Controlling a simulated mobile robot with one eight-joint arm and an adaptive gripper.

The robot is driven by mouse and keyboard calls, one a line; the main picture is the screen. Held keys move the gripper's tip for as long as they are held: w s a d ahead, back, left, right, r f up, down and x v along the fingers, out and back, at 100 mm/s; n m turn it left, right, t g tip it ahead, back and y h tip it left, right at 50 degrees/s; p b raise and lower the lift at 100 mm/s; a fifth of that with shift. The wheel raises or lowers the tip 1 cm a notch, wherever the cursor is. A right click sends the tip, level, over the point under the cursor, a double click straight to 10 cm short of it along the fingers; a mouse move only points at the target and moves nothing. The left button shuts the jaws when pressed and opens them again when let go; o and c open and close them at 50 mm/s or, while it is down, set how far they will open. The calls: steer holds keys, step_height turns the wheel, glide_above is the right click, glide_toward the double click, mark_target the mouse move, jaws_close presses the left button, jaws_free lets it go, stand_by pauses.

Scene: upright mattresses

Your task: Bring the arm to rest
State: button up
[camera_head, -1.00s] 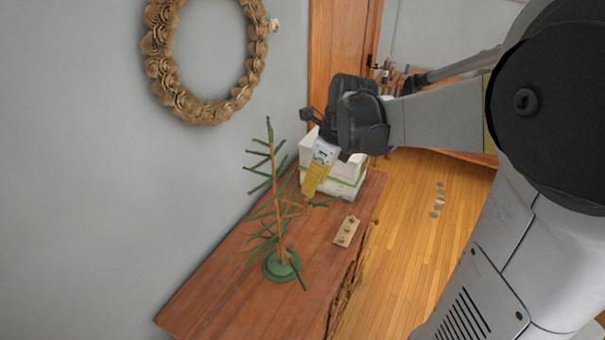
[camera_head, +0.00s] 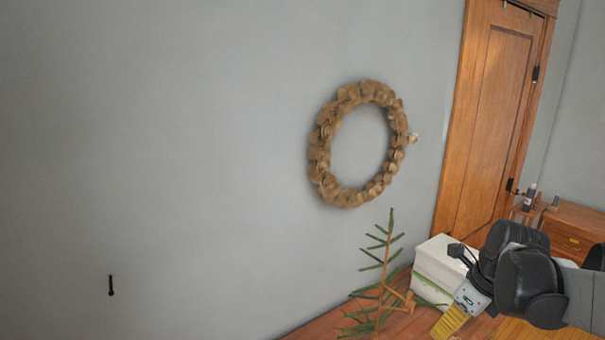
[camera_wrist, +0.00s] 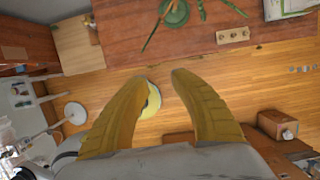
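My gripper (camera_wrist: 160,77) shows in the wrist view as two yellow ribbed fingers spread apart, with nothing held between them. A round yellow and white thing (camera_wrist: 153,101) shows in the gap, apparently well below on the floor side. In the head view my gripper (camera_head: 449,322) is at the lower right, its yellow fingers pointing down and left. There it shows in front of a white box (camera_head: 437,261) and to the right of a small sparse tree (camera_head: 384,280). I cannot tell its exact distance from them.
A wooden table (camera_head: 318,328) stands along the grey wall; its edge (camera_wrist: 190,58) shows in the wrist view. A board with knobs (camera_wrist: 233,35) lies on it. A brown wreath (camera_head: 325,165) hangs on the wall near a wooden door (camera_head: 493,100). Wooden floor (camera_wrist: 270,80) is largely open.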

steer(key=s+a+f+n+t+b, duration=0.1)
steer(key=s+a+f+n+b, duration=0.2)
steer(key=f+n+b, duration=0.6)
steer(key=s+a+f+n+t+h+b, duration=0.1)
steer(key=s+a+f+n+b, duration=0.3)
steer(key=f+n+b, duration=0.6)
steer(key=s+a+f+n+t+b, duration=0.2)
steer(key=s+a+f+n+b, duration=0.2)
steer(key=f+n+b, duration=0.6)
steer(key=s+f+b, duration=0.1)
steer(key=b, duration=0.3)
steer(key=shift+f+t+h+b, duration=0.15)
steer(key=shift+t+h+b, duration=0.25)
steer(key=shift+a, duration=0.1)
